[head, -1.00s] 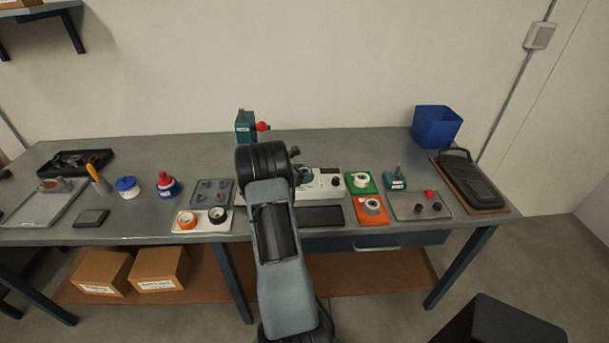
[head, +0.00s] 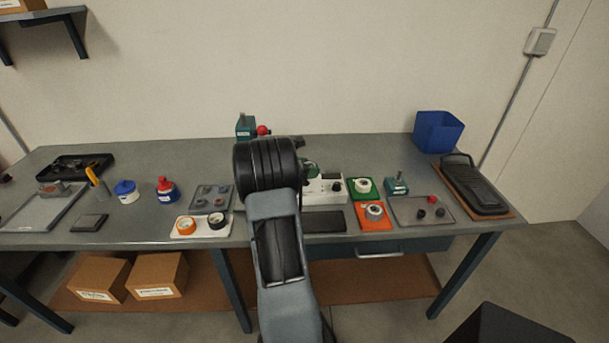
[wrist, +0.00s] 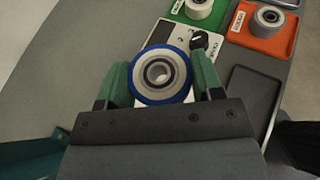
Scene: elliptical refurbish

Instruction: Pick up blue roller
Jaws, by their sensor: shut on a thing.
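The blue roller (wrist: 161,75) has a blue rim, a pale face and a metal hub with a hole. In the wrist view it sits between the two green fingers of my gripper (wrist: 160,82), which is shut on it. A white panel with a black knob (wrist: 199,40) lies behind the roller in that view. In the head view my arm hides the roller and the fingers; the white panel (head: 326,190) shows just right of the arm.
A green tray (head: 363,187) and an orange tray (head: 377,221), each with a roller, lie right of the panel. A dark pad (head: 323,221) lies in front of it. A teal device with a red knob (head: 246,127) stands behind. A blue bin (head: 438,132) stands back right.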

